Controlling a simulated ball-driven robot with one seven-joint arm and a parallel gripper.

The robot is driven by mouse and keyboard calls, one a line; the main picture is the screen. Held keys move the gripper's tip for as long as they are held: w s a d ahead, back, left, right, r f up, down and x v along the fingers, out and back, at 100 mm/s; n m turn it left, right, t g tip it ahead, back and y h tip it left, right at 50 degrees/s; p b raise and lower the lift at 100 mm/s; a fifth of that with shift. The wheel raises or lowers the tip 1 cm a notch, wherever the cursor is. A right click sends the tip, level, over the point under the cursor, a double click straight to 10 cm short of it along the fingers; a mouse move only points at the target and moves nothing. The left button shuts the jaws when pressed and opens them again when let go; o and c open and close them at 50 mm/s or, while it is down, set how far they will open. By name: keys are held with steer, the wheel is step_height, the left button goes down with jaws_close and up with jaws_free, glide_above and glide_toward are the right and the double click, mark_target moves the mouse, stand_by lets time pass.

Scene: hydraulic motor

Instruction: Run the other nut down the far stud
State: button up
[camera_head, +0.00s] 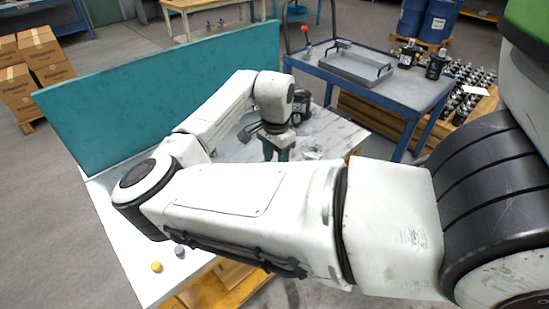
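My gripper (276,153) points down over the marble-patterned table top (233,152), below my arm's wrist. Its dark green fingers are small and partly hidden by my forearm, so I cannot tell whether they are apart or hold anything. A dark, motor-like part (301,106) stands just behind and to the right of my gripper. A pale grey or clear round item (312,152) lies right of the fingers. I cannot make out the nut or the far stud; my arm covers much of the table.
A teal panel (150,95) stands along the table's back left edge. A yellow piece (156,267) and a grey piece (180,251) lie at the front left corner. A blue cart (420,88) with a metal tray (352,68) stands behind right. Cardboard boxes (38,50) are far left.

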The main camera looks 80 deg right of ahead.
step_height(320, 180, down, 3)
steer(key=shift+r+b, duration=0.2)
steer(key=shift+b, duration=0.55)
steer(key=shift+f+b, duration=0.4)
steer(key=shift+f, duration=1.2)
steer(key=shift+p, duration=0.3)
steer(key=shift+c, duration=0.2)
jaws_close()
steer(key=shift+s+r+p, duration=0.1)
steer(key=shift+r+p, duration=2.6)
steer(key=shift+r, duration=0.35)
